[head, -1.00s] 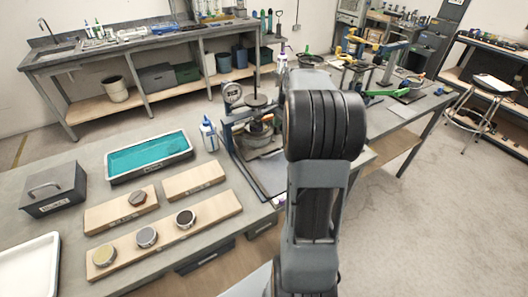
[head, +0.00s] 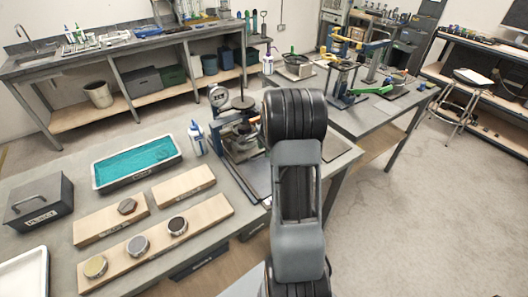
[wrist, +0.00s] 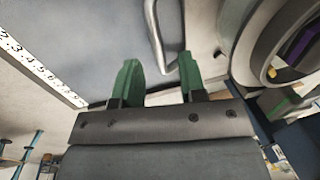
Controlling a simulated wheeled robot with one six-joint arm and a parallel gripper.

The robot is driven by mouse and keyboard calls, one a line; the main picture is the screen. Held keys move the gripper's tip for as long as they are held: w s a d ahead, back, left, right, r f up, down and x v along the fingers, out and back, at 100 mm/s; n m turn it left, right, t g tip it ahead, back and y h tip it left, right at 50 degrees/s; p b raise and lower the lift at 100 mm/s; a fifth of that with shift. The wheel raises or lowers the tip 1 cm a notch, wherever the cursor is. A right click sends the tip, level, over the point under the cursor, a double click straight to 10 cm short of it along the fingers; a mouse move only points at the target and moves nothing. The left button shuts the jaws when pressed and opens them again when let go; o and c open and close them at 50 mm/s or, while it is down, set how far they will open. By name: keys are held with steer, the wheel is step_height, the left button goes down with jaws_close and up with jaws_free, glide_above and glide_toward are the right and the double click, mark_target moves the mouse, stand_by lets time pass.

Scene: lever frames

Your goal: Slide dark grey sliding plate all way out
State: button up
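In the wrist view a broad grey plate (wrist: 95,45) fills the upper left, with a white numbered scale (wrist: 35,62) along its left edge. A bent metal handle (wrist: 157,40) shows against it. I take this for the sliding plate, but cannot be sure. My gripper (wrist: 160,72) has green fingertips spread apart with nothing between them; the handle is just beyond, near the right finger. Contact cannot be told. In the head view a flat grey plate (head: 247,172) lies at the blue-framed press (head: 222,128); my arm hides its right part and my gripper.
A round ring-shaped part (wrist: 275,45) is close on the right in the wrist view. In the head view, a glue bottle (head: 197,138), a teal tray (head: 137,161), wooden boards (head: 160,243) with metal discs and a grey box (head: 38,203) stand on the bench.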

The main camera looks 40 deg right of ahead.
steer(key=shift+w+f, duration=0.2)
steer(key=shift+f, duration=0.8)
jaws_close()
